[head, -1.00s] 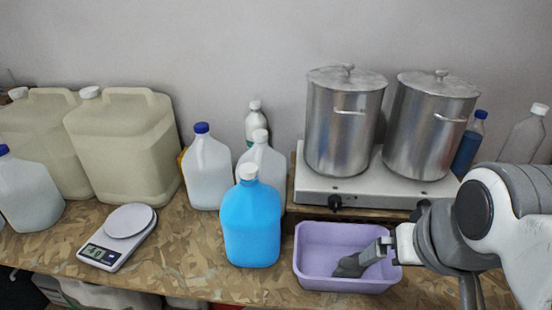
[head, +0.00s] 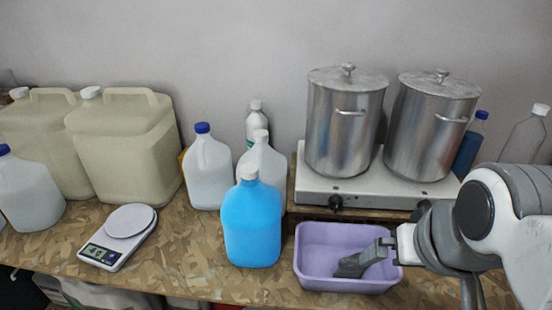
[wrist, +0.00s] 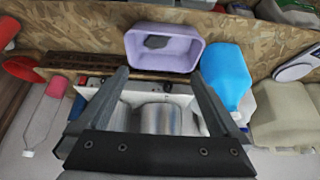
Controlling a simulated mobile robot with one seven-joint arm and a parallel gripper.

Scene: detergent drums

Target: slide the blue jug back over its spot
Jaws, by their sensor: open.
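The blue jug (head: 252,222) stands upright on the patterned worktop, left of the purple tub, with its white cap on. It also shows in the wrist view (wrist: 226,75), right of the tub. No mark for its spot can be made out. My gripper (head: 366,262) is over the purple tub, to the right of the jug and apart from it. In the wrist view its two fingers (wrist: 160,88) are spread with nothing held between them.
White jugs (head: 207,172) stand close behind the jug. A scale (head: 118,236) is at the left. Two steel pots (head: 343,130) sit on a white hot plate (head: 375,192). The worktop between scale and jug is clear.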

